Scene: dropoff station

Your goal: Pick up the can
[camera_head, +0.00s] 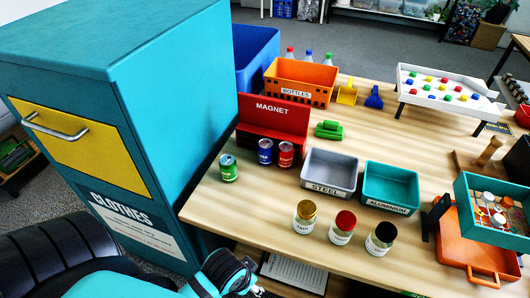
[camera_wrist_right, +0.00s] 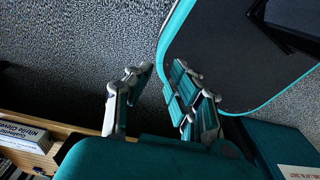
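Three drink cans stand upright at the left of the wooden table in the head view: a green can (camera_head: 228,168), a blue can (camera_head: 265,152) and a red can (camera_head: 286,154). Three labelled tins, with a gold top (camera_head: 305,217), a red top (camera_head: 343,228) and a black top (camera_head: 381,239), stand near the front edge. My right gripper (camera_wrist_right: 157,82) is open and empty in the right wrist view, over dark carpet, with no can near it. Part of my arm shows at the lower left of the head view; no left fingers are visible.
A teal clothes bin (camera_head: 170,120) stands left of the table. A red magnet box (camera_head: 273,125), grey steel bin (camera_head: 329,172), teal aluminium bin (camera_head: 390,187) and orange bottles crate (camera_head: 300,80) stand behind the cans and tins. A glove box (camera_wrist_right: 22,132) shows in the wrist view.

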